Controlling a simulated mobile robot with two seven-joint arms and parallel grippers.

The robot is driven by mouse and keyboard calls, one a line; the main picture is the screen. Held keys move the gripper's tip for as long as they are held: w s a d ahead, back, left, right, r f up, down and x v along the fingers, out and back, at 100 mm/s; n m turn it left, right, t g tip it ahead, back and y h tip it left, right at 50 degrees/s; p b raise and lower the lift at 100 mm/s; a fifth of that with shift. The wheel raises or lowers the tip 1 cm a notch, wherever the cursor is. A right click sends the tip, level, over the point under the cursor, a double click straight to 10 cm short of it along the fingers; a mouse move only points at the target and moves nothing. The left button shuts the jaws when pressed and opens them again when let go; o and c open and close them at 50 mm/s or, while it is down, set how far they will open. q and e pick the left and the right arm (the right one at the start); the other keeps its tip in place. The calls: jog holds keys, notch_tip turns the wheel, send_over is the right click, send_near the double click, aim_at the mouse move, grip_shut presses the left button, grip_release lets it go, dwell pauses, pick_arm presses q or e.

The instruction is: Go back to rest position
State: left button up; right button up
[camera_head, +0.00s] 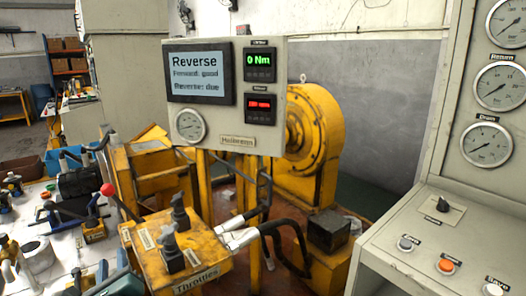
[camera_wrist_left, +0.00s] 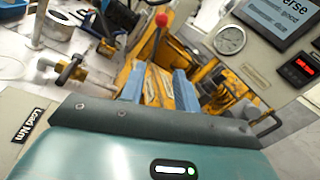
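My left gripper (camera_head: 94,273) is at the bottom left of the head view, over the front of the cluttered bench. In the left wrist view its two blue fingers (camera_wrist_left: 158,88) stand apart with nothing held between them. They point toward the yellow throttle box (camera_wrist_left: 150,92), which lies beyond them. In the head view the throttle box (camera_head: 211,270) stands to the right of the gripper, apart from it, with two black levers (camera_head: 171,255) on top. My right gripper is in neither view.
A bench (camera_head: 60,245) with tools fills the left. A red-knobbed lever (camera_head: 108,189) rises beside the throttle box. A display panel (camera_head: 270,140) reads "Reverse", "Forward: good", "Reverse: due" and 0 Nm. A yellow motor rig (camera_head: 325,135) stands behind. A console (camera_head: 400,270) with gauges and buttons stands right.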

pick_arm(q)
jog(key=s+d+f+n+g+h+p, duration=0.1)
jog(key=s+d+f+n+h, duration=0.1)
jog(key=f, duration=0.1)
jog(key=s+d+f+n+g+h+p, duration=0.1)
jog(key=s+d+f+n+h, duration=0.1)
jog(key=s+d+f+n, duration=0.1)
jog(key=s+d+f+n+g+h+p, duration=0.1)
jog(key=s+d+f+n+h, duration=0.1)
jog(key=f, duration=0.3)
jog(key=shift+s+d+f+n, duration=0.25)
jog(key=shift+s+d+n, duration=0.15)
jog(key=shift+n, duration=0.3)
jog(key=s+d+f+n+g+h+p, duration=0.1)
jog(key=s+d+f+n+h, duration=0.1)
jog(key=s+d+n, duration=0.3)
jog(key=s+d+f+n+g+h+p, duration=0.2)
jog(key=s+d+n+h, duration=0.2)
jog(key=s+n, duration=0.5)
jog(key=shift+s+d+f, duration=0.15)
jog(key=shift+d+f, duration=0.1)
jog(key=shift+d, duration=0.3)
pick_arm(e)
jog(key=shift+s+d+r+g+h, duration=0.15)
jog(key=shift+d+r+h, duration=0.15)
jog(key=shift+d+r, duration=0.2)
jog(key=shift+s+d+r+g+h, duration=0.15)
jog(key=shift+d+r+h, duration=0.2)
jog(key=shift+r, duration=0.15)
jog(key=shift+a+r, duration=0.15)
